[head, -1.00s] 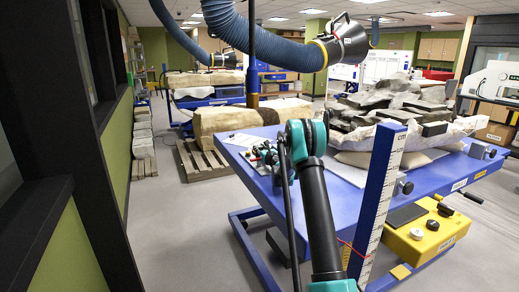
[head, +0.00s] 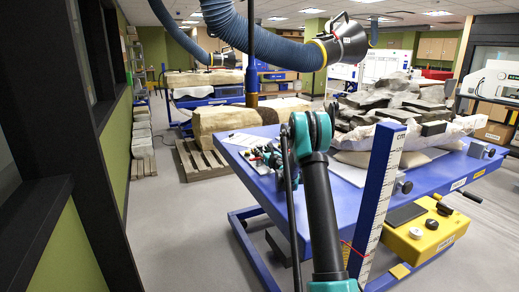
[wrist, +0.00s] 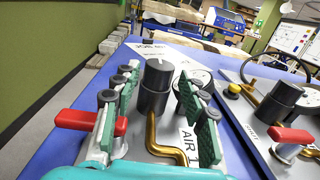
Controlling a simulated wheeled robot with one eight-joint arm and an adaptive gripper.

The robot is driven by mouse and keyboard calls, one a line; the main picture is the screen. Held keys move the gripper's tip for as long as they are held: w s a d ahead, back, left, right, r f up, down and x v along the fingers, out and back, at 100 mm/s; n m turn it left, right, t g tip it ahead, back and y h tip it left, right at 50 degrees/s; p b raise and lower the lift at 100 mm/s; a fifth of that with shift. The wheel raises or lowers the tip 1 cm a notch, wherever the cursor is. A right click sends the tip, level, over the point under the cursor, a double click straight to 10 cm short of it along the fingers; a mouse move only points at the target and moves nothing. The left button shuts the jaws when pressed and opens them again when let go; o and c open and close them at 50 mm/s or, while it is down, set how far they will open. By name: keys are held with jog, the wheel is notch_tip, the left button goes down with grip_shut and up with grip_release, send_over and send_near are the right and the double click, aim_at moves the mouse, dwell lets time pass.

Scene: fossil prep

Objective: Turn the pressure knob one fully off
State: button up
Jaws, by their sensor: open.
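A black pressure knob (wrist: 157,88) with a pale mark on its top stands upright in the wrist view. It is on a panel with a label reading "AIR 1" (wrist: 188,143), above a brass pipe (wrist: 152,132). My gripper (wrist: 160,88) is open. Its green-padded fingers are on the left and right of the knob, with visible gaps on both sides. A gauge (wrist: 200,77) is partly hidden behind the right finger. In the head view, my arm hides most of the gripper and the knob.
A red-handled valve (wrist: 88,121) lies close to the left finger. A second panel at right has another black knob (wrist: 279,102) and a red handle (wrist: 290,134). The blue table (head: 340,200) also holds dark rocks (head: 400,105); a ruled post (head: 380,190) stands near my arm.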

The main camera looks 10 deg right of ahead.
jog(key=v, duration=0.7)
jog(key=shift+s, duration=0.2)
jog(key=shift+d, duration=0.1)
